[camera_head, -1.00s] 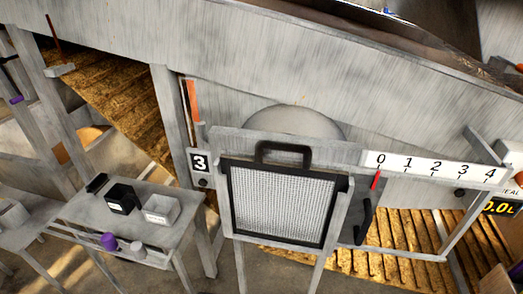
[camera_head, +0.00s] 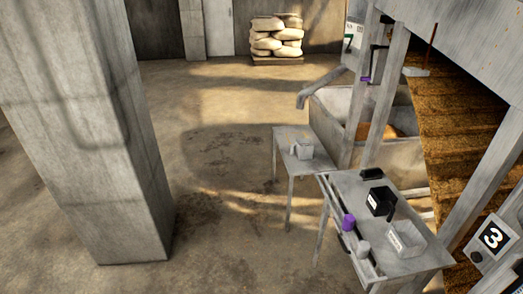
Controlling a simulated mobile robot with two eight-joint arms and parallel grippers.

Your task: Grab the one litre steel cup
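A small grey metal-looking vessel (camera_head: 302,148) stands on the small grey table (camera_head: 285,137). It may be the steel cup, but its size mark cannot be read. On the nearer grey table (camera_head: 340,185) are a black box (camera_head: 378,203) and a pale labelled open box (camera_head: 401,240). A purple cylinder (camera_head: 348,222) and a small pale grey cylinder (camera_head: 363,248) sit along that table's left side. Neither of my grippers is in view.
A thick concrete pillar (camera_head: 85,130) stands at the left. Stacked sacks (camera_head: 276,40) lie on a pallet at the back. A grey trough (camera_head: 335,110) is behind the tables. The floor between pillar and tables is clear.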

